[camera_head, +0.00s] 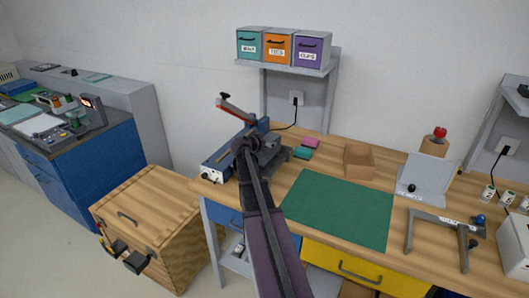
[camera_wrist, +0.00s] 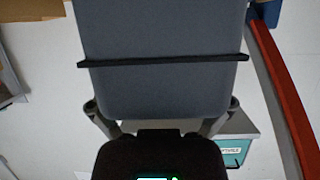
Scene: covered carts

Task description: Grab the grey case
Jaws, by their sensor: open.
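The grey case (camera_wrist: 160,32) fills the upper middle of the wrist view, close to the camera. It is a smooth grey block with rounded lower corners and a thin dark band across it. My gripper (camera_wrist: 162,105) is open, with one finger at each side of the case's near end. I cannot tell whether the fingers touch it. In the head view my gripper (camera_head: 246,145) is over the left back part of the workbench, by the blue-grey machine. My arm and gripper hide much there, and I cannot clearly make out the case in that view.
A red lever (camera_head: 236,108) rises beside my gripper and runs down the right of the wrist view (camera_wrist: 282,85). A shelf (camera_head: 300,68) with labelled bins is behind. The green mat (camera_head: 337,208) is bare. A wooden chest (camera_head: 150,222) stands at left.

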